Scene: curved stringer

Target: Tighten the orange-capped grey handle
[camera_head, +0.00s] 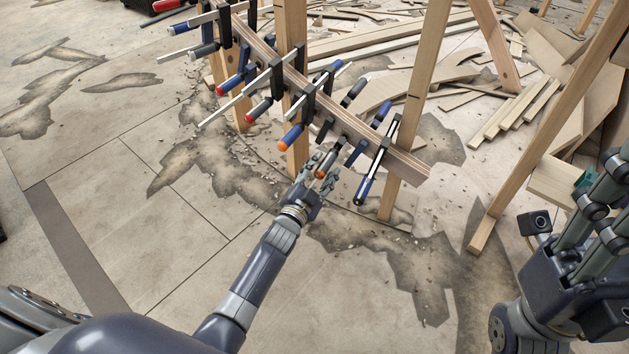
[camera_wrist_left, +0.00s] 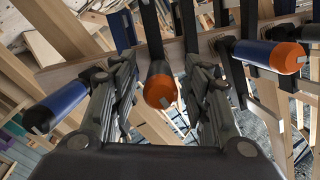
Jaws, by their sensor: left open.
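The grey handle with the orange cap (camera_head: 326,164) is on a clamp on the lower right part of the curved wooden stringer (camera_head: 345,123). In the left wrist view its orange cap (camera_wrist_left: 160,92) faces the camera, between my fingers. My left gripper (camera_head: 320,180) is open, one finger on each side of the handle, with a visible gap on both sides. The fingers also show in the left wrist view (camera_wrist_left: 163,95). My right gripper (camera_head: 606,190) is at the right edge, partly cut off, away from the stringer.
A blue handle with an orange cap (camera_head: 292,137) is to the left; in the wrist view it is at the right (camera_wrist_left: 284,56). Another blue handle (camera_head: 364,190) hangs at the right. Several more clamps line the stringer. Wooden posts (camera_head: 425,75) and scattered planks surround it.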

